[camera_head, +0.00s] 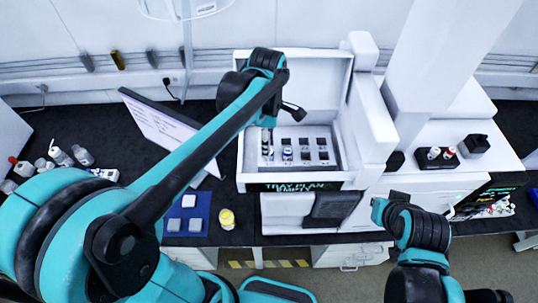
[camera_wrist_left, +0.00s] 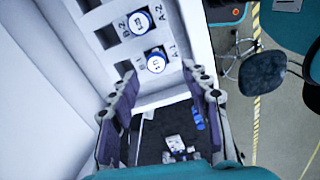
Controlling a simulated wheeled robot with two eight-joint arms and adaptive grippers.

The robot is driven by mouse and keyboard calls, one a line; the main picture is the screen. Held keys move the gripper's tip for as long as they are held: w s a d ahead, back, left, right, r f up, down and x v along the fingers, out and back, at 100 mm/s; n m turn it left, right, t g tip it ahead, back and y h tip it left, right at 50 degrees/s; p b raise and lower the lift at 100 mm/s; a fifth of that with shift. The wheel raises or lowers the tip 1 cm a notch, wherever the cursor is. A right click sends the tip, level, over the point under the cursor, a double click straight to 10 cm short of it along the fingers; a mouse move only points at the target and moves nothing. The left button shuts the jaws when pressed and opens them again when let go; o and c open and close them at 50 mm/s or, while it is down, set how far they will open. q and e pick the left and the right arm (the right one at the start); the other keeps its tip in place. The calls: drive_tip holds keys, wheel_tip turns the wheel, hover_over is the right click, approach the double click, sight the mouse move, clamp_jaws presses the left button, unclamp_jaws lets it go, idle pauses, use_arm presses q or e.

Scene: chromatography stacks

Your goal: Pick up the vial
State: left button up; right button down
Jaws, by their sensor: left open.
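Two vials with round white-and-blue caps stand in the labelled tray (camera_wrist_left: 115,62) in the left wrist view. The nearer vial (camera_wrist_left: 156,63) is in the slot row marked 1, and the other vial (camera_wrist_left: 140,22) is in the row marked 2. In the head view a vial (camera_head: 287,154) shows in the tray, beside my left gripper. My left gripper (camera_wrist_left: 163,76) is open, its fingers apart, with the nearer vial's cap showing between and just beyond the fingertips. My right gripper (camera_head: 379,209) is away to the right, below the instrument; its jaws are not clear.
White instrument walls (camera_head: 368,110) rise beside the tray, and a monitor (camera_head: 165,125) stands left of it. A yellow-capped jar (camera_head: 227,219) and a blue rack (camera_head: 180,228) sit on the dark bench.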

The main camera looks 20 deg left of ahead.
use_arm(q)
drive_tip(key=f, duration=0.2)
drive_tip(key=w+f, duration=0.1)
drive_tip(key=shift+d+f, duration=0.1)
drive_tip(key=shift+f, duration=0.3)
drive_tip(key=shift+s+f, duration=0.15)
drive_tip(key=shift+s, duration=0.15)
drive_tip(key=c, duration=1.1)
drive_tip(key=shift+o, duration=0.2)
